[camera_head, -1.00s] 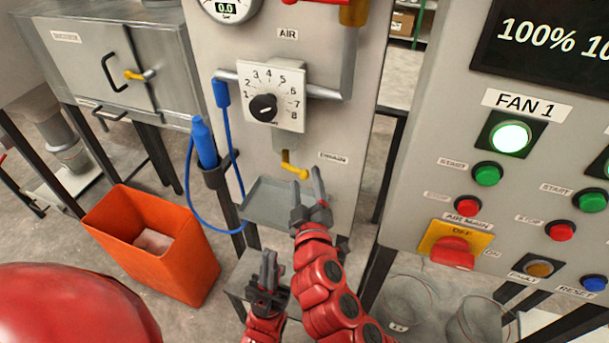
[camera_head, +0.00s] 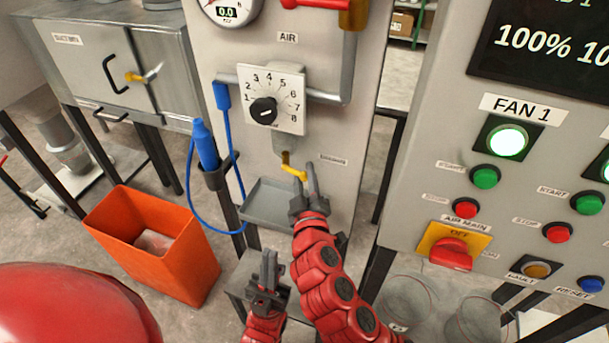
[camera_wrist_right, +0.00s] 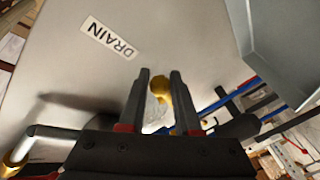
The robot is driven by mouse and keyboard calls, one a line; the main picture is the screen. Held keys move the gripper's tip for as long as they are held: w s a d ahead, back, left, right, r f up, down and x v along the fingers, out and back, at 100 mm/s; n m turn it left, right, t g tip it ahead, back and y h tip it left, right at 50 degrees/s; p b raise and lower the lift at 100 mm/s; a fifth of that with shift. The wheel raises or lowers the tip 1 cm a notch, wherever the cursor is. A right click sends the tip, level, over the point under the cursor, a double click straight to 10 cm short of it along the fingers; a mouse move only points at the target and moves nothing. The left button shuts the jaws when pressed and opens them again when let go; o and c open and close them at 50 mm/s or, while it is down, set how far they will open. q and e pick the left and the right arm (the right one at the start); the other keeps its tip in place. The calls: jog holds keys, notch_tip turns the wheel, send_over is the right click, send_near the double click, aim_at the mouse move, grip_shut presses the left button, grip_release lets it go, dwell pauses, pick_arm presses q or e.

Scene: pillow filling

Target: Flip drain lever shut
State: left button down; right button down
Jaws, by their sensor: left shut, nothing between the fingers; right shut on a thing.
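The yellow drain lever (camera_head: 290,169) hangs from the pipe under the air regulator dial, on the grey panel. Its lower end runs down to the right, between the fingertips of my right gripper (camera_head: 306,183). In the right wrist view the lever's yellow end (camera_wrist_right: 159,84) shows between the two dark fingers of my right gripper (camera_wrist_right: 160,88), which is shut on it. The DRAIN label (camera_wrist_right: 107,39) is on the panel beside it. My left gripper (camera_head: 268,268) is shut and empty, lower down and to the left.
A grey drip tray (camera_head: 268,204) sticks out from the panel just below the lever. A blue hose (camera_head: 190,188) loops at the left, above an orange bin (camera_head: 150,250). The fan control panel (camera_head: 420,165) with several buttons stands at the right.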

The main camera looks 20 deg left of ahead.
jog(key=shift+r+n+g+p, duration=0.4)
jog(key=shift+r+n+p, duration=0.55)
jog(key=shift+p, duration=1.05)
jog(key=shift+d+n+h+p, duration=0.1)
jog(key=shift+n+h+p, duration=0.25)
jog(key=shift+h, duration=0.05)
jog(key=shift+f, duration=0.15)
jog(key=shift+g, duration=0.3)
jog(key=c, duration=0.6)
grip_release()
